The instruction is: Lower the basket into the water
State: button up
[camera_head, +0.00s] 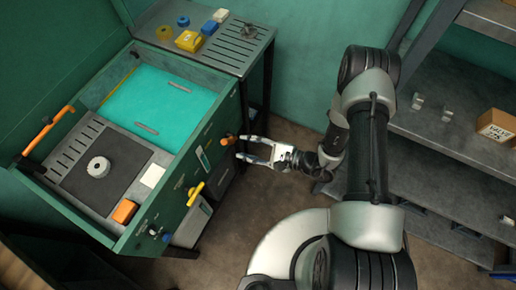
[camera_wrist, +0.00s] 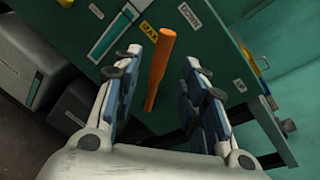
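The green tank (camera_head: 217,128) holds teal water (camera_head: 150,100) in its far section. I cannot make out a separate basket for certain; a grey slotted deck (camera_head: 77,147) with a dark mat and a pale ring-shaped part (camera_head: 98,167) is at the near side. An orange lever handle (camera_head: 228,139) sticks out of the front panel, and it also shows in the wrist view (camera_wrist: 160,70), near labels reading "MAX" and "DOWN". My gripper (camera_head: 243,147) is open in front of the panel. In the wrist view its fingers (camera_wrist: 165,60) stand on either side of the handle, with gaps visible.
A side table (camera_head: 235,50) with small items stands behind. Grey shelves (camera_head: 450,120) are at the right.

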jog(key=v, duration=0.4)
dwell(0.5)
